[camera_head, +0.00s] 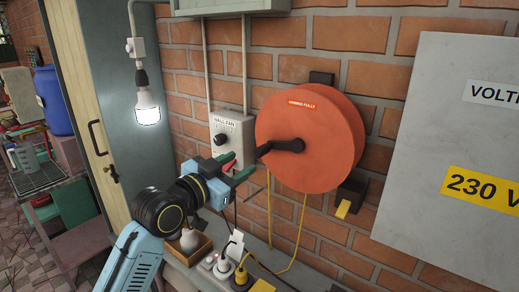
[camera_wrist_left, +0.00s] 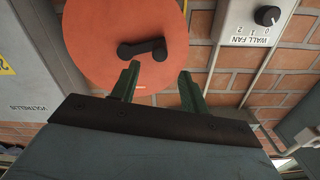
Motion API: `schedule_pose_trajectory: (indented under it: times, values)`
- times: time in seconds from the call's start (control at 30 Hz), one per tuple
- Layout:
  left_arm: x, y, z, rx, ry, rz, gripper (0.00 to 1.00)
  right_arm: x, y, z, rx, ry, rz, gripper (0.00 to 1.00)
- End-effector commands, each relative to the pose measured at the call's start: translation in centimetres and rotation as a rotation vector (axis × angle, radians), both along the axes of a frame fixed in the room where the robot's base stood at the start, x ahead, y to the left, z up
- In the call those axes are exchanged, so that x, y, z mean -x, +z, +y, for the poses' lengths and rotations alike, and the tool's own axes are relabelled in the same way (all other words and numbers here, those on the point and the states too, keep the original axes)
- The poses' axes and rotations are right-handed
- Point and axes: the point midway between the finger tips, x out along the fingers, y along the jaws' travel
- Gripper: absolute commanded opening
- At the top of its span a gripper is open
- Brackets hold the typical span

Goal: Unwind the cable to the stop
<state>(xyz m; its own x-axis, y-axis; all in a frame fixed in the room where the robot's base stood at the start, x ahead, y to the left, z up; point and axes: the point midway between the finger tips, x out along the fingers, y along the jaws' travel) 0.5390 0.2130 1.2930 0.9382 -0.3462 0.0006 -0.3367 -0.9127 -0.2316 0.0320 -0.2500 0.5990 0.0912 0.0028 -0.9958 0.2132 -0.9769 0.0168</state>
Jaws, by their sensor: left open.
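The orange-red cable reel (camera_head: 325,150) hangs on the brick wall, with a small red label on its upper face. A black crank (camera_head: 288,146) sits on its front, with its knob end toward the left. The reel (camera_wrist_left: 105,35) and crank (camera_wrist_left: 142,48) also show in the left wrist view. A yellow cable (camera_head: 299,230) hangs below the reel to the bench. My left gripper (camera_head: 239,168) is open and empty, just left of and below the crank knob, apparently apart from it. Its two green fingers (camera_wrist_left: 160,76) point toward the crank. My right gripper is out of view.
A wall fan switch box (camera_head: 227,128) is close behind my left gripper. A lit bulb (camera_head: 147,108) hangs at the left. Plugs and sockets (camera_head: 241,277) lie on the bench below. A grey voltage cabinet (camera_head: 440,130) stands at the right. A yellow-ended block (camera_head: 343,209) is below the reel.

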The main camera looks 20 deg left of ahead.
Motion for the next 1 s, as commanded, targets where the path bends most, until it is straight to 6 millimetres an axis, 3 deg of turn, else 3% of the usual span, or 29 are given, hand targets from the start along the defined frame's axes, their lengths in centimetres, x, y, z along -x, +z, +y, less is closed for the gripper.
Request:
schedule_pose_trajectory:
  times: [0.2,0.43,0.9,1.0]
  values:
    - [-4.1,0.2,-1.6,0.003,-0.001,0.001,0.45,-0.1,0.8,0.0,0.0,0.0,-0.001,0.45]
    - [-7.1,0.0,-2.6,0.001,-0.001,0.002,0.45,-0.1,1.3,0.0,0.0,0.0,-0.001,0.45]
    - [-8.2,-0.1,-3.0,0.0,-0.001,0.001,0.45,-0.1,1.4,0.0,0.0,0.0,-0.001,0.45]
    - [-8.2,-0.1,-3.0,0.0,-0.001,0.001,0.35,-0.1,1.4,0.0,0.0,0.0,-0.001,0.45]
